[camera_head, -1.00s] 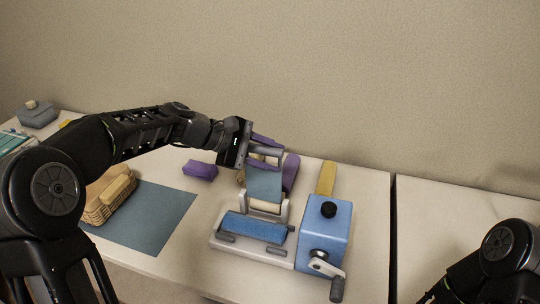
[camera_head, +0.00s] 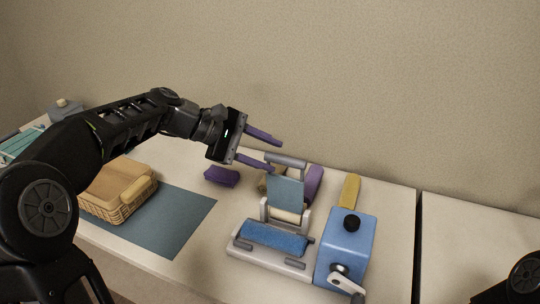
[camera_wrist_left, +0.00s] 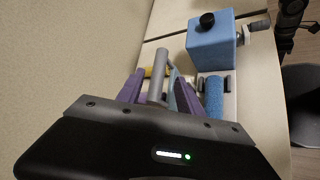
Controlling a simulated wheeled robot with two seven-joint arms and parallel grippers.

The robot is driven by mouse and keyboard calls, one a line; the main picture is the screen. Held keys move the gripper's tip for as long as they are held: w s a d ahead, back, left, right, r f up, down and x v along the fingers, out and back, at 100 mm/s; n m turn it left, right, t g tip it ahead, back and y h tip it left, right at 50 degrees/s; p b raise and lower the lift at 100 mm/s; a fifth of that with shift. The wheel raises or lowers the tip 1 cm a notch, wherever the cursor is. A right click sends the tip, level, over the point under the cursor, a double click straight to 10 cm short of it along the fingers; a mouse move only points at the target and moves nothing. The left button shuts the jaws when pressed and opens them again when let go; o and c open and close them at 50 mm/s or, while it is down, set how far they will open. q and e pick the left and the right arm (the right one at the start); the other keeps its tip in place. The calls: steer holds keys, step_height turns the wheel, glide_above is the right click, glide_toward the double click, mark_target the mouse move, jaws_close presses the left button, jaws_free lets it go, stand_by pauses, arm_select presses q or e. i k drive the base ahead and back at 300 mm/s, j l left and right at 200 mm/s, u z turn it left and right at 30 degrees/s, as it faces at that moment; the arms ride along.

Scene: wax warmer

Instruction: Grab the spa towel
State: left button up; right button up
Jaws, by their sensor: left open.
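A blue rough-textured cloth (camera_head: 274,238), which looks like the spa towel, lies in the grey base of a hinged device; it also shows in the wrist view (camera_wrist_left: 214,96). The device's blue-grey lid (camera_head: 286,192) stands raised, with a grey bar handle (camera_head: 287,158) on top. My left gripper (camera_head: 276,155) is open, its purple fingers beside the handle and above the cloth. In the wrist view the grey bar (camera_wrist_left: 159,72) appears between the fingers; I cannot tell whether they touch it. My right gripper is out of view.
A blue box (camera_head: 345,245) with a black knob and a crank stands right of the device. Purple blocks (camera_head: 221,177) and a yellow one (camera_head: 349,190) lie behind. A wicker basket (camera_head: 117,205) sits on a dark mat (camera_head: 180,225) at left. A gap splits the tables.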

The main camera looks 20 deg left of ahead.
mark_target(296, 245)
steer(key=k, duration=1)
